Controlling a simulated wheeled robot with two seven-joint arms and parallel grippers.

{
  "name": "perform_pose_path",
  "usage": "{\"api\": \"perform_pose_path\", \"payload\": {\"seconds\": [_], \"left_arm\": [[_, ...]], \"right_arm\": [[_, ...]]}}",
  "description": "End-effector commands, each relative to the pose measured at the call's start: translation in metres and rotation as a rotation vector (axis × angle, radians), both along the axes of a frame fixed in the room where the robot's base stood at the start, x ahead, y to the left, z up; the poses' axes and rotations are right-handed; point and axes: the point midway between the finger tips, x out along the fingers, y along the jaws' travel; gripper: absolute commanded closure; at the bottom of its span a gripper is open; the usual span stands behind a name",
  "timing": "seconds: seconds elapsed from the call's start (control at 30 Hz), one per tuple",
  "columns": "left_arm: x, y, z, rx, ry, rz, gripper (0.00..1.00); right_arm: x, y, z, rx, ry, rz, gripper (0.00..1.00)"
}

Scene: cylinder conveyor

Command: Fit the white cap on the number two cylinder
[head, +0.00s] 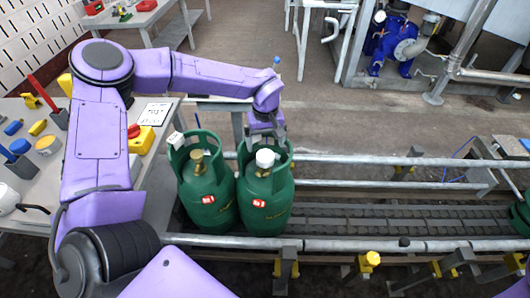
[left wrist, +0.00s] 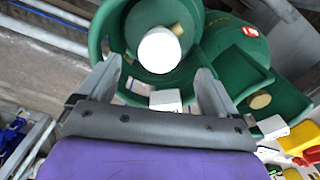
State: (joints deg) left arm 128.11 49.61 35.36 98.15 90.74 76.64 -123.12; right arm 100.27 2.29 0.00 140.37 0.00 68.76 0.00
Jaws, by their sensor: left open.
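Two green gas cylinders stand upright side by side on the conveyor: the left one (head: 207,207) and the right one (head: 265,212). No readable number shows on either. The left one has a bare brass valve (head: 197,161) inside its collar. The white cap (head: 265,158) sits at the top of the right cylinder's valve, with brass showing below it. My left gripper (head: 266,138) is at the right cylinder's collar, just behind the cap. In the left wrist view, its fingers are apart and the cap (left wrist: 159,50) shows beyond and between their tips. My right gripper is out of view.
The conveyor (head: 370,218) has metal side rails (head: 400,243) and is clear right of the cylinders until another green cylinder (head: 523,212) at the right edge. A table (head: 24,187) with tools and a yellow box (head: 141,140) stands at the left.

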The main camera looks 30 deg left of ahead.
Motion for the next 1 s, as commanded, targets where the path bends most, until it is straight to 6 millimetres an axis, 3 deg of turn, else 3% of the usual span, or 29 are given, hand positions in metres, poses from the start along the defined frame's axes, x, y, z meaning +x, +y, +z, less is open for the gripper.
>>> {"api": "perform_pose_path", "payload": {"seconds": [0.1, 0.27, 1.0], "left_arm": [[0.000, 0.000, 0.024, -0.001, -0.002, 0.000, 0.07], [0.000, 0.000, 0.040, -0.001, -0.001, 0.000, 0.07], [0.001, -0.003, 0.041, 0.000, 0.001, -0.005, 0.07]], "right_arm": [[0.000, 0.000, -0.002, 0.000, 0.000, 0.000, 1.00], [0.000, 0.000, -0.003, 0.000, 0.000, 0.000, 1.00], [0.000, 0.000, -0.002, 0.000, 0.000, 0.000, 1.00]]}}
